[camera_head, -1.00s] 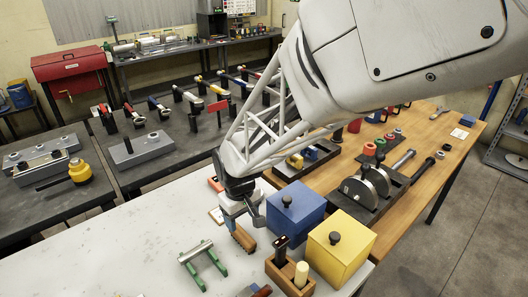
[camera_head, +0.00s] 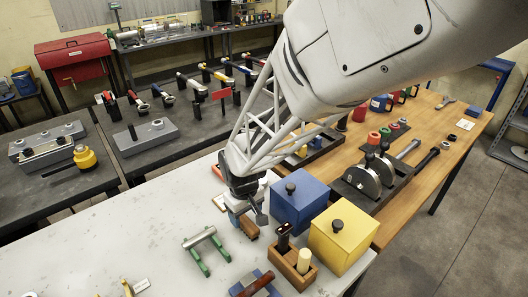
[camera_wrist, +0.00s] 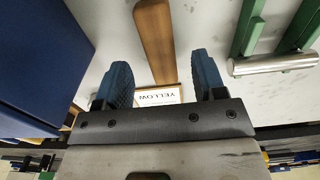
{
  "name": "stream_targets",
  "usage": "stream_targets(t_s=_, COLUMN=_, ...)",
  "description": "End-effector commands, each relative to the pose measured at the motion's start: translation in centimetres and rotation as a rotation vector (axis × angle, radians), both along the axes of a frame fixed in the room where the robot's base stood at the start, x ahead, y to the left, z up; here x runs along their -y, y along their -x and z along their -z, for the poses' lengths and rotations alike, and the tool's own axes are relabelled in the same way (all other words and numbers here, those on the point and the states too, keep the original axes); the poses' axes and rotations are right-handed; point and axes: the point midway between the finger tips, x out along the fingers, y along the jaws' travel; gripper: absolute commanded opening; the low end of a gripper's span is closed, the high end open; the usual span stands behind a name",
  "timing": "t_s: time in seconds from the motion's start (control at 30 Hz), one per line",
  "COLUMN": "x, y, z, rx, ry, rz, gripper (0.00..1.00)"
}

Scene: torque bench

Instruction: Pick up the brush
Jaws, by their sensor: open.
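The brush's brown wooden handle (camera_wrist: 156,40) shows in the wrist view, running from the top edge down between my fingers. In the head view, a short brown part of it (camera_head: 249,228) shows on the pale bench, just below my gripper and left of the blue box; the rest is hidden. My gripper (camera_wrist: 163,86) is open, with one blue ridged finger on each side of the handle's line. No contact with the handle shows, and I cannot tell the height gap.
A blue box (camera_head: 310,212) and a yellow box (camera_head: 345,247) stand close on the right. A wooden block (camera_head: 287,270) with upright pieces is in front. A green stand with a metal bar (camera_head: 199,238) lies left.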

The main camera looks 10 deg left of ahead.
Motion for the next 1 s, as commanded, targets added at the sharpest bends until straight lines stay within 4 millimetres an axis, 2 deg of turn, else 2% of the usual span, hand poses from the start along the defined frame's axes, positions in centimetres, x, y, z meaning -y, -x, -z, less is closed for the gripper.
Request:
stream_targets(t_s=0.2, x=-0.1, y=-0.1, z=2.5, rx=-0.003, ry=0.001, rz=0.000, gripper=0.64)
stream_targets(t_s=0.33, x=-0.1, y=-0.1, z=3.3, rx=-0.001, ry=0.001, rz=0.000, gripper=0.64)
stream_targets(t_s=0.93, x=-0.1, y=-0.1, z=3.4, rx=0.000, ry=0.000, rz=0.000, gripper=0.64)
stream_targets(t_s=1.0, x=-0.1, y=-0.1, z=3.4, rx=0.000, ry=0.000, rz=0.000, gripper=0.53)
